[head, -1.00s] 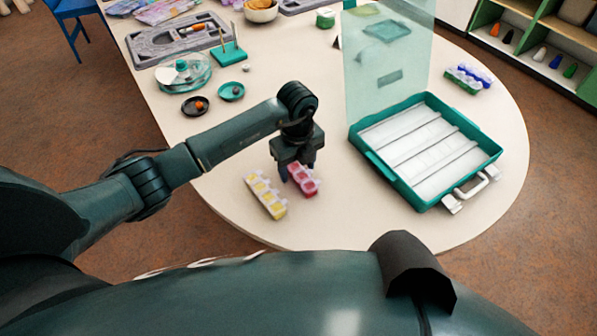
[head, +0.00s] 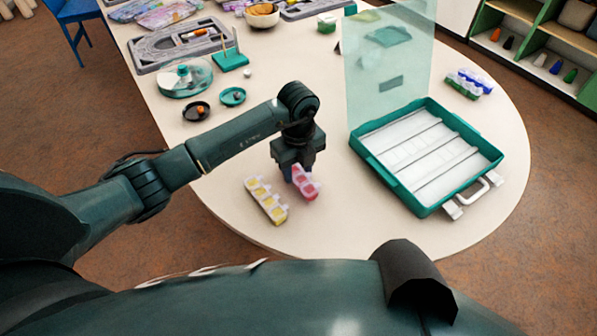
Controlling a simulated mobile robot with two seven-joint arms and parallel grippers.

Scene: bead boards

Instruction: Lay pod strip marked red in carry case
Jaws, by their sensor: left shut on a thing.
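The red-marked pod strip (head: 306,187) is a row of small red compartments with pale lids. My left gripper (head: 300,177) is shut on it over the near part of the table, and its fingers hide part of the strip. Whether the strip touches the table or hangs just above it is hard to tell. The teal carry case (head: 378,172) lies to the right with its clear lid (head: 388,62) standing up. Its white inside has several long empty slots between ridges. My right gripper is not in view.
A yellow pod strip (head: 266,201) lies just left of the red one. Blue and green strips (head: 468,83) lie beyond the case. Small dishes (head: 232,96), a round clear container (head: 184,79) and a grey tray (head: 182,46) are farther back. Table between gripper and case is clear.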

